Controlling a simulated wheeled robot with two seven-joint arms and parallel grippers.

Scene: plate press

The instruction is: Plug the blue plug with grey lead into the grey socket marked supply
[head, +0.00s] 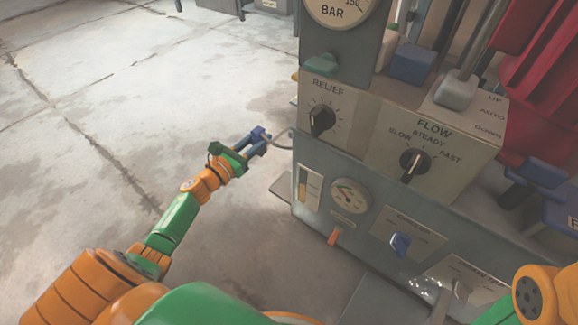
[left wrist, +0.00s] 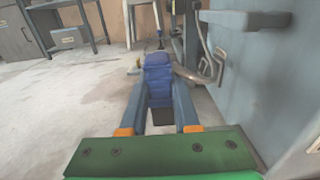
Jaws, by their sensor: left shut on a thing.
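My left gripper (head: 258,142) is shut on a blue plug (left wrist: 158,75), held between its two fingers off the left side of the press. In the left wrist view the plug stands between the fingers of the left gripper (left wrist: 159,100), its far end pointing away from me. A grey lead (left wrist: 192,74) runs from near the plug's far end to the right; in the head view the grey lead (head: 278,143) curves to the press. No socket with a readable supply mark shows in either view. My right gripper is out of view; only part of that arm shows at lower right.
Open concrete floor (head: 90,110) lies left.

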